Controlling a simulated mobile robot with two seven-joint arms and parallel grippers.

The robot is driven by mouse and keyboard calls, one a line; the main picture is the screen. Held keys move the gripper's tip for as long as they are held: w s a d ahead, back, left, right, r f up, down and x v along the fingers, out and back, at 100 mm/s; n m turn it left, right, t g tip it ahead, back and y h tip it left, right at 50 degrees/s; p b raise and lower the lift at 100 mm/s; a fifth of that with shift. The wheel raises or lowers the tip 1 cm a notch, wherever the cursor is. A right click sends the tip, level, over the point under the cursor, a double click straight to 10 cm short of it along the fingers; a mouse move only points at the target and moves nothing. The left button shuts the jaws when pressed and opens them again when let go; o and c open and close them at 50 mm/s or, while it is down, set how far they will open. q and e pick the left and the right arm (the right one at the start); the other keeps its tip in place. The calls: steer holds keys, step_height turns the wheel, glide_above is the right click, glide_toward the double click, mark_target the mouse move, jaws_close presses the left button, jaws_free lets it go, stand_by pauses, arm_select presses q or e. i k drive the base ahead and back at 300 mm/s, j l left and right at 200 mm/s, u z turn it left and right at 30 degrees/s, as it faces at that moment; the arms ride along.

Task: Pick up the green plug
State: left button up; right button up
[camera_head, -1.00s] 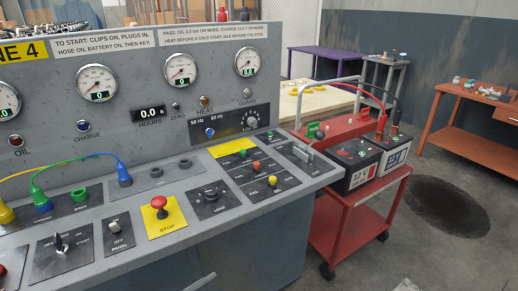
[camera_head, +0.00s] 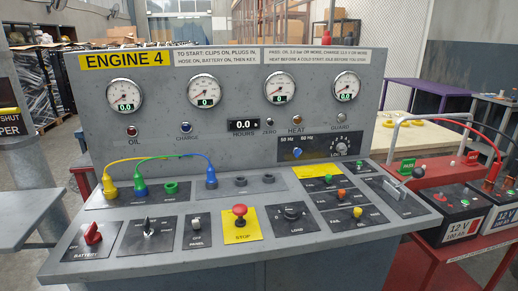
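The green plug (camera_head: 138,180) stands upright on the left socket plate of the grey console, at a blue-ringed socket. A green cable arcs up from its top. The yellow plug (camera_head: 110,187) stands to its left. To its right is an empty green-ringed socket (camera_head: 171,188). The blue plug (camera_head: 211,178) stands farther right, at the left end of another plate, beside two dark empty sockets (camera_head: 254,180). Neither of my grippers is in view.
The console (camera_head: 215,255) has gauges on its upright panel. Raised controls in front of the plugs include the red battery switch (camera_head: 93,233) and red stop button (camera_head: 239,212). A red cart (camera_head: 440,255) with batteries stands right. A grey surface (camera_head: 30,205) is at left.

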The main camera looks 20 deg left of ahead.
mark_target(138, 179)
steer(key=u, duration=1.6)
